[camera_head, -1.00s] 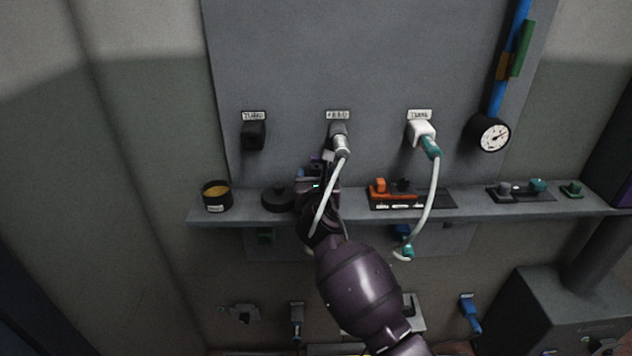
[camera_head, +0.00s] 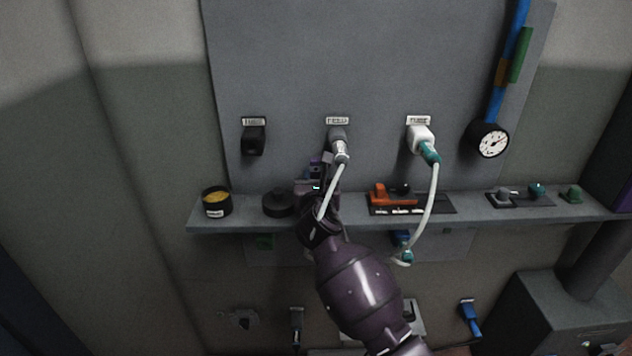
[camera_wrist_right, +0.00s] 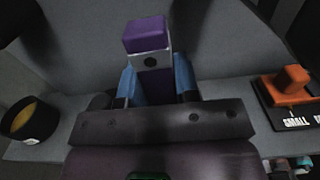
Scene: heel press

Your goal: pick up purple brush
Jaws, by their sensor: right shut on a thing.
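The purple brush (camera_wrist_right: 147,35) stands upright in the right wrist view, a purple block on a grey body with a dark round spot. My right gripper (camera_wrist_right: 155,82) has its two blue fingers on either side of the grey body and is shut on it. In the head view the right gripper (camera_head: 320,178) is at the shelf, below the middle wall connector, and mostly hidden by my own arm and a white cable. Only a small purple patch of the brush (camera_head: 316,163) shows there. My left gripper is not in view.
The shelf (camera_head: 210,228) carries a dark tin with yellow contents (camera_head: 216,201), a black round part (camera_head: 279,203) and an orange block (camera_head: 378,193) on a tray. A white cable (camera_head: 331,190) hangs from the middle connector (camera_head: 337,142) across my gripper. Another cable (camera_head: 432,202) hangs further right.

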